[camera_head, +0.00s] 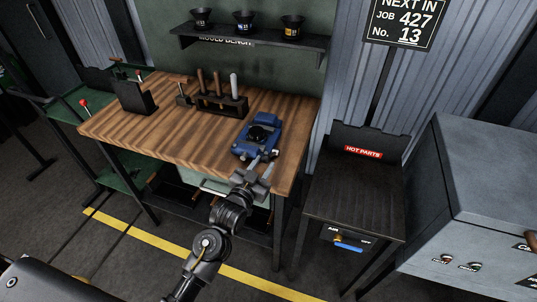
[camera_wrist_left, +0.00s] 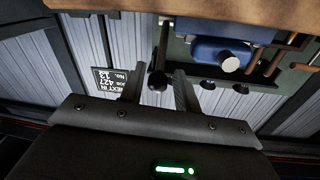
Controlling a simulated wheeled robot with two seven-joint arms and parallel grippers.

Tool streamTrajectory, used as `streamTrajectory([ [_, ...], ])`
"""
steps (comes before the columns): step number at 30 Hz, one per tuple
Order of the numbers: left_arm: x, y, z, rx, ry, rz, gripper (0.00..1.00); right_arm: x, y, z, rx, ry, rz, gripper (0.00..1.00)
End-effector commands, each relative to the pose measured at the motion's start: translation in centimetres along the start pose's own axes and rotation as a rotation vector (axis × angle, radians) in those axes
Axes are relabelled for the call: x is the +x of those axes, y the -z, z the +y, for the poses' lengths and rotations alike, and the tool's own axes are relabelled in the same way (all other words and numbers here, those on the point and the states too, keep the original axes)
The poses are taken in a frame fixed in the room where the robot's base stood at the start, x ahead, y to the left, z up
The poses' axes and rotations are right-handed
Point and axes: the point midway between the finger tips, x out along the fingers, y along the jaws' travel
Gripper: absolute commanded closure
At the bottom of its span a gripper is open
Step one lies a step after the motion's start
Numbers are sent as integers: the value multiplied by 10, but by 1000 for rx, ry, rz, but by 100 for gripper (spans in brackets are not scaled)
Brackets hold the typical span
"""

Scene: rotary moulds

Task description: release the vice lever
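The blue vice (camera_head: 243,147) is mounted at the right end of the wooden mould bench (camera_head: 160,112), near its front edge. In the left wrist view, which looks upside down, the blue vice body (camera_wrist_left: 215,52) is near the top. The vice lever, a dark bar with a round knob (camera_wrist_left: 157,80), reaches down between my left fingers. My left gripper (camera_head: 262,174) is at the front of the vice. Its two fingers (camera_wrist_left: 158,92) are apart, one on each side of the knob, with small visible gaps. My right gripper is in neither view.
A tool rack (camera_head: 222,104) and a dark upright holder (camera_head: 134,97) stand on the bench. A shelf (camera_head: 250,40) with several cups hangs behind. The hot parts stand (camera_head: 350,190) is right of the bench, and a grey cabinet (camera_head: 485,170) is farther right.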

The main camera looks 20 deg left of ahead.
Motion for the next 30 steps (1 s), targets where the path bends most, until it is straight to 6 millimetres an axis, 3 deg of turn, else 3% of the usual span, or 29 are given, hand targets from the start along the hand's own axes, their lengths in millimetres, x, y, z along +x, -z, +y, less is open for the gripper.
streamTrajectory([
  [3, 20, 2, 0, 0, 0, 1, 68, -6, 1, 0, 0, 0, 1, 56],
  [9, 39, 1, 0, 0, -1, 1, 68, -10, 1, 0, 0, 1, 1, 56],
  [19, 43, 0, 0, 0, -1, 1, 68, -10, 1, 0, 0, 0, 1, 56],
  [27, 42, 0, 0, 0, -1, 1, 100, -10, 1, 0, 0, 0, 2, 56],
  [30, 42, 0, 0, 0, -1, 1, 100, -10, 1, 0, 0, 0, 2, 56],
])
